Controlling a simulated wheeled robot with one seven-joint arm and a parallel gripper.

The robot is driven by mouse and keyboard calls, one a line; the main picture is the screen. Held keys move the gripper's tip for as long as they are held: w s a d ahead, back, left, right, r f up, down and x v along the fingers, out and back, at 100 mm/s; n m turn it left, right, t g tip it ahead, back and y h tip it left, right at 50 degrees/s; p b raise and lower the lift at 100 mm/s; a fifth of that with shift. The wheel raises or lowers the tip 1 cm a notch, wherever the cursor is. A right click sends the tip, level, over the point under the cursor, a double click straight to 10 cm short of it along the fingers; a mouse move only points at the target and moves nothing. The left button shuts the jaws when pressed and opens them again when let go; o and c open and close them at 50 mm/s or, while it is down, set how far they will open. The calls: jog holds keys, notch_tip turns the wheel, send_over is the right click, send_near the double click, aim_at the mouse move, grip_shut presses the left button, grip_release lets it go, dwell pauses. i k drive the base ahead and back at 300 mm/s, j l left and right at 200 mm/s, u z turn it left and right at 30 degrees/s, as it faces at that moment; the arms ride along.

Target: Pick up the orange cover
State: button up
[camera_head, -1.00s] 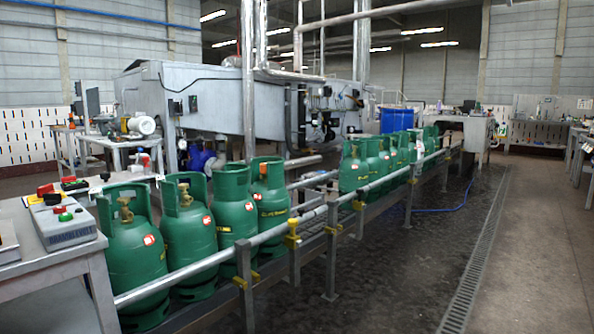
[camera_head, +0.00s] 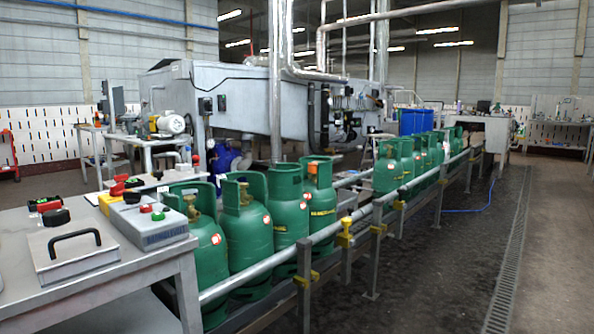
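A small orange piece (camera_head: 313,168), which looks like the orange cover, shows at the top of a green gas cylinder (camera_head: 321,205). That cylinder is the farthest of the near group on the conveyor. The cylinder's collar hides part of the orange piece, so I cannot tell how it sits on the valve. Other green cylinders (camera_head: 245,240) stand upright beside it, with brass valves inside their collars. My gripper is not in view.
A metal table (camera_head: 120,285) at the near left holds a grey box (camera_head: 150,222) with buttons and a black-handled plate (camera_head: 70,250). A conveyor rail (camera_head: 330,232) runs along the cylinders. More cylinders (camera_head: 392,170) stand farther along. The floor (camera_head: 440,260) right of the conveyor is open.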

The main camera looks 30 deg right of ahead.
aim_at(313, 166)
jog(key=z, duration=1.05)
jog(key=i+l, duration=0.2)
jog(key=i, duration=0.1)
